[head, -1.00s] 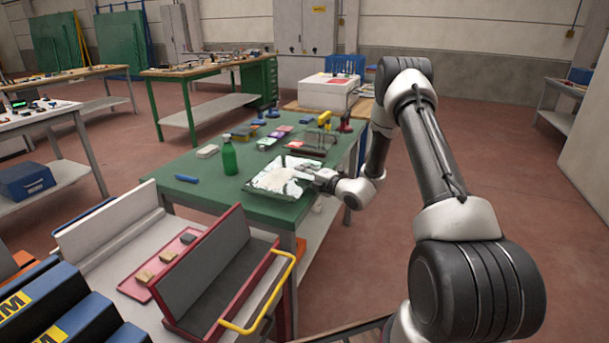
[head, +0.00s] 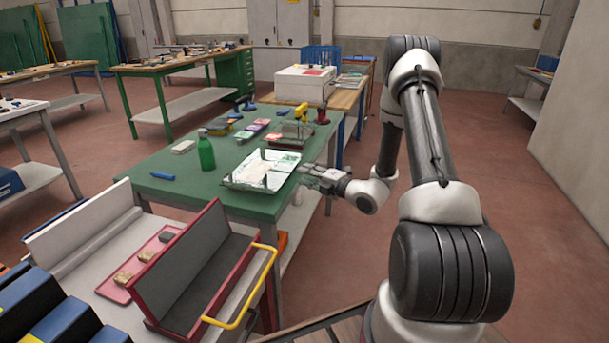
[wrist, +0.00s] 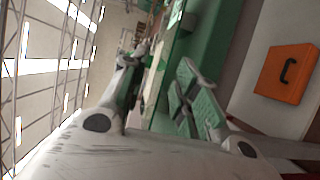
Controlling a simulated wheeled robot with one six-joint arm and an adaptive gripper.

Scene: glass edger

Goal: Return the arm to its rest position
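My gripper (head: 312,178) is at the right edge of the green workbench (head: 150,200), just right of the shallow tray with whitish contents (head: 238,186). It points left, toward the tray. In the wrist view the two fingers of my gripper (wrist: 160,78) stand apart, with green showing on their inner sides. I see nothing held between them. My arm reaches out from the lower right and is bent at the elbow.
A green bottle (head: 206,153), a blue marker-like item (head: 162,176) and a pale block (head: 183,147) stand on the bench. A red-framed rack with a yellow handle (head: 240,290) is in front. An orange case (wrist: 287,73) shows in the wrist view. Open floor lies right of my arm.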

